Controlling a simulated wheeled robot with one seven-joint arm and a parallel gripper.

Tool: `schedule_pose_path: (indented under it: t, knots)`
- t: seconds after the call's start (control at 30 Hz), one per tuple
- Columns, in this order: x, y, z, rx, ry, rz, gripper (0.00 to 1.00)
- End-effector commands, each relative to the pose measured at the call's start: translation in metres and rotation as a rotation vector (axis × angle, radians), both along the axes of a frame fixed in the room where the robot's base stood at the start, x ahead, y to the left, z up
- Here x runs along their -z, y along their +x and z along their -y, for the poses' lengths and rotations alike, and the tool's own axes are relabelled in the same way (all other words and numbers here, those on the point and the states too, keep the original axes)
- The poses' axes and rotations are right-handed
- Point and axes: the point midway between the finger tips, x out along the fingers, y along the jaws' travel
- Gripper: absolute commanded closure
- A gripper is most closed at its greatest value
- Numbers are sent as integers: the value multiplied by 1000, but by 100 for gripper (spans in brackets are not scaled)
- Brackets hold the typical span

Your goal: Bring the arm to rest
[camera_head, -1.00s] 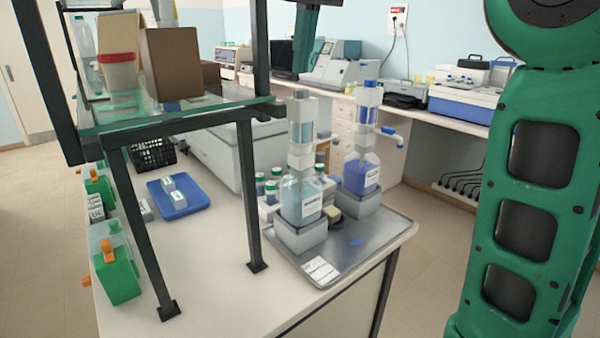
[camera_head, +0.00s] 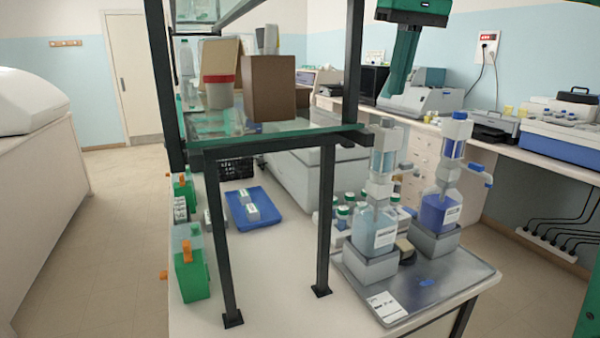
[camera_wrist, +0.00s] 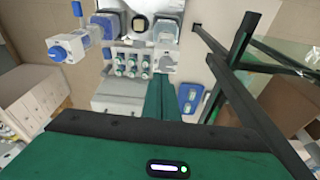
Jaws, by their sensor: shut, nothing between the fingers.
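My gripper (camera_head: 392,92) hangs fingers down at the top of the head view, in front of the back counter and above the bench. Its dark green fingers are together and hold nothing. In the wrist view the dark green hand fills the bottom, and the shut fingers (camera_wrist: 160,95) point toward the bench below. The fingers appear clear of the bottles and the shelf; the exact gap cannot be told.
A dark-framed glass shelf (camera_head: 270,143) with boxes stands on the bench, left of my gripper. Two dispenser bottles, clear (camera_head: 374,232) and blue (camera_head: 440,207), stand on a grey tray (camera_head: 455,287). A blue tray (camera_head: 265,222) lies behind the shelf legs. Open floor shows at left.

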Motion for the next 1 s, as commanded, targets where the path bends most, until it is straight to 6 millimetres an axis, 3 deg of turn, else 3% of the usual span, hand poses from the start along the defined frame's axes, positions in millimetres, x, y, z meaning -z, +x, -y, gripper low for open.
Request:
schedule_pose_path:
  t: [0.27,0.47,0.6,0.8,1.0]
  knots:
    - [83,-45,71,230,-20,-52,100]
    - [157,-99,119,406,-20,-89,100]
    - [213,-147,146,526,-13,-118,100]
    - [295,-225,165,684,7,-160,100]
    - [357,-286,164,789,27,-191,100]
